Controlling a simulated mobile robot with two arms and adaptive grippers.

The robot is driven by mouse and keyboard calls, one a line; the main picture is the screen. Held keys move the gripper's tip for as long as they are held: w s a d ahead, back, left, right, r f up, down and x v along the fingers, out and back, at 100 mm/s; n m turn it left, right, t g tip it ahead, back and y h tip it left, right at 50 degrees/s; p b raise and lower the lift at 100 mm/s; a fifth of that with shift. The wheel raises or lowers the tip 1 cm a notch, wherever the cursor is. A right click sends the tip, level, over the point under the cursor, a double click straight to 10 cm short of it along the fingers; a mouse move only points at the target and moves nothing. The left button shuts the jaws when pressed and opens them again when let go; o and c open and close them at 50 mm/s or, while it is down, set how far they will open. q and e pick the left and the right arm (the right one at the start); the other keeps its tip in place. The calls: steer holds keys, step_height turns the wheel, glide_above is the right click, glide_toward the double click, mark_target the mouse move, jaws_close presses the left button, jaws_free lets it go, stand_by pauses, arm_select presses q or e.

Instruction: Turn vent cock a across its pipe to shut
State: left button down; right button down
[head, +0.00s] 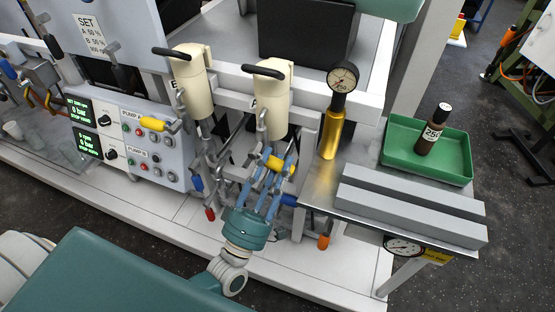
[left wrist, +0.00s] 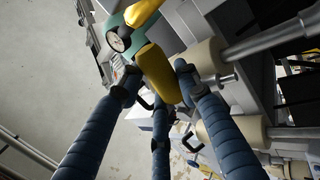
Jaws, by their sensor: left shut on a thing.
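The yellow lever (head: 285,167) of vent cock a sits below the right cream drum-shaped pump body (head: 272,95), among pipes at the front of the machine. My left gripper (head: 273,175) has its blue fingers closed around this lever. In the left wrist view the yellow lever (left wrist: 158,72) lies between the dark fingertips. In the head view the lever runs roughly sideways; its pipe is mostly hidden behind the fingers, so its angle to the pipe cannot be told. My right gripper is not in view.
A second yellow lever (head: 153,123) is at the left, by the control panel (head: 135,145). Blue and red-handled fittings hang close around my gripper. A gold cylinder with a gauge (head: 342,76), grey bars (head: 410,205) and a green tray (head: 400,150) with a brown bottle are on the right bench.

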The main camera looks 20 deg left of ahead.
arm_select(q)
steer(key=shift+r+n+y, duration=0.4)
steer(key=shift+n+y, duration=0.35)
steer(key=shift+n, duration=0.35)
steer(key=shift+r+n+y, duration=0.35)
steer(key=shift+n+y, duration=0.4)
steer(key=shift+n, duration=0.35)
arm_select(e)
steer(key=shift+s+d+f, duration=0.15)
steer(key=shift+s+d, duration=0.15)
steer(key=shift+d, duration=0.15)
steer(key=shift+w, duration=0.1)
arm_select(q)
steer(key=c, duration=1.2)
jaws_free()
steer(key=shift+f, duration=0.1)
steer(key=shift+s+f, duration=0.1)
steer(key=shift+s, duration=0.05)
steer(key=v, duration=1.1)
steer(key=shift+s+d+f, duration=0.1)
steer(key=shift+s+f, duration=0.1)
steer(key=shift+f, duration=0.1)
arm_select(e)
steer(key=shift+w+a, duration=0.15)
